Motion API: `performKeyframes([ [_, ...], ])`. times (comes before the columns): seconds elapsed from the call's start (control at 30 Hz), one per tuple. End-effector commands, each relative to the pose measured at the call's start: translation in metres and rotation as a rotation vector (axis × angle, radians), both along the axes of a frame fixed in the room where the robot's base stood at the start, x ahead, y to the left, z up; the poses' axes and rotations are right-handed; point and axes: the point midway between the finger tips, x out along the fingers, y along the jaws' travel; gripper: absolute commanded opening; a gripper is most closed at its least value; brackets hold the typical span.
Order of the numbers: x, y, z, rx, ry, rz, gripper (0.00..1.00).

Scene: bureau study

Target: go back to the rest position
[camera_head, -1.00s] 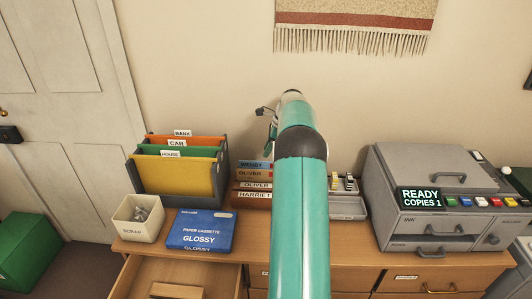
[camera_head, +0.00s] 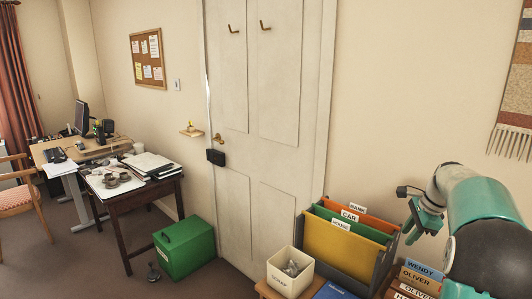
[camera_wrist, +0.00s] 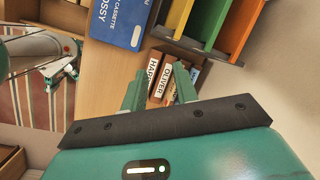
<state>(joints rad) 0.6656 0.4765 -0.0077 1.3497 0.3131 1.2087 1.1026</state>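My gripper (camera_head: 418,212) is at the right of the head view, at the end of my teal arm, above and beside the file holder (camera_head: 385,272). In the wrist view its two teal fingers (camera_wrist: 158,92) stand apart with nothing between them. Beyond the fingers are the name-labelled boxes (camera_wrist: 178,82), marked HARRIET and OLIVER. They also show below my arm in the head view (camera_head: 419,284), with WENDY on top. My gripper appears apart from them.
The file holder carries BANK, CAR and HOUSE folders. Beside it are a scrap bin (camera_head: 288,274) and a blue paper cassette (camera_head: 335,291). A green box (camera_head: 185,247) stands by the door (camera_head: 262,130). A dark table (camera_head: 130,190) and a desk (camera_head: 88,150) are further left.

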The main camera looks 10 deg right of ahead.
Motion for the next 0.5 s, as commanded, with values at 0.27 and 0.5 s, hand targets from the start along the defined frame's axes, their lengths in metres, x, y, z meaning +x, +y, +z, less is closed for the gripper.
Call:
performKeyframes([
  [0.27,-0.027,0.108,0.052,-0.166,-0.059,0.367,0.29],
  [0.5,-0.070,0.188,0.075,-0.307,-0.109,0.684,0.29],
])
